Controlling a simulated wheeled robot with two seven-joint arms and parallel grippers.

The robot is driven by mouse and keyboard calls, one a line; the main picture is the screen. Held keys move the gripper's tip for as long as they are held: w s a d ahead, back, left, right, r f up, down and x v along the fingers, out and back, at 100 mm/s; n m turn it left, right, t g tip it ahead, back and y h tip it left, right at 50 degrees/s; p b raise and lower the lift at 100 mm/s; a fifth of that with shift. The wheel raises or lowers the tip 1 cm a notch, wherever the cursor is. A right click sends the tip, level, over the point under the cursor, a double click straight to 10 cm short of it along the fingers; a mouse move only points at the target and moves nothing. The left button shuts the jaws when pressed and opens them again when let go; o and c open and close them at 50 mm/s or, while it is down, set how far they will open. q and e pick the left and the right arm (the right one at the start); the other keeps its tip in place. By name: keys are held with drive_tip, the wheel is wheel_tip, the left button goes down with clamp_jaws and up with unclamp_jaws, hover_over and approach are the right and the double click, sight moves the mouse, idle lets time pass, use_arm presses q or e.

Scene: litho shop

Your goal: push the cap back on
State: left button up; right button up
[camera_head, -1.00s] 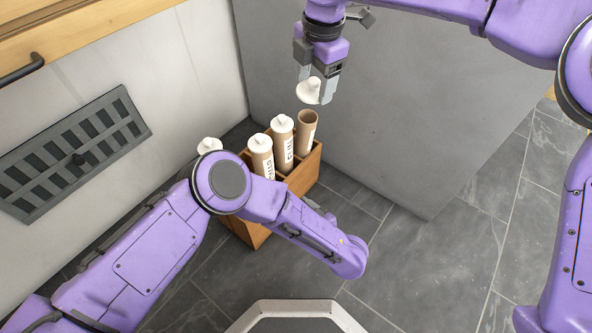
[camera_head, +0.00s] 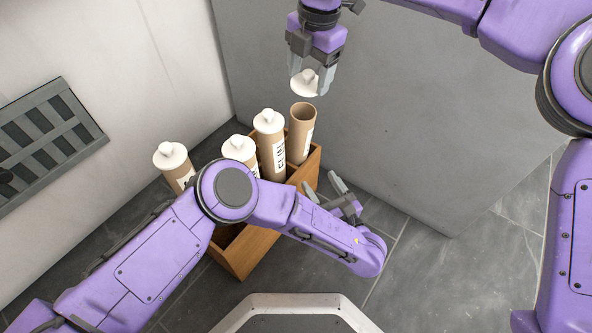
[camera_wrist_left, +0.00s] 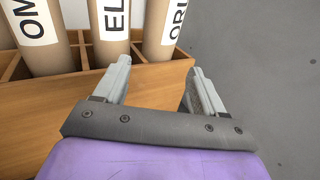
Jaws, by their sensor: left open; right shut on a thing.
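A white cap (camera_head: 306,83) is held in my right gripper (camera_head: 312,80), just above an open brown cardboard tube (camera_head: 302,130). The tube has no cap and stands in a wooden crate (camera_head: 262,247), its rim showing. My left gripper (camera_head: 325,188) is open and empty beside the crate's right side, low near the floor. In the left wrist view its two fingers (camera_wrist_left: 155,85) point at the crate's front wall (camera_wrist_left: 60,105). The tube marked "ORI" (camera_wrist_left: 162,35) stands above and between the fingers, apart from them.
Several white-capped tubes stand in the crate, including one marked "ELM" (camera_head: 270,145) and one at the left (camera_head: 173,165). My left arm hides part of the crate. A grey panel (camera_head: 400,130) stands behind. Grey tiled floor (camera_head: 440,270) is free at right.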

use_arm(q)
drive_tip(key=x, duration=1.2)
drive_tip(key=c, duration=1.2)
drive_tip(key=shift+o, duration=0.2)
use_arm(e)
approach(302, 115)
drive_tip(key=shift+s+r, duration=0.1)
drive_tip(key=shift+s, duration=1.25)
drive_tip(key=shift+a+f, duration=0.1)
drive_tip(key=shift+f, duration=0.8)
drive_tip(key=shift+w+f, duration=0.15)
drive_tip(key=shift+f, duration=0.4)
drive_tip(key=o, duration=1.1)
drive_tip(key=shift+f, duration=0.1)
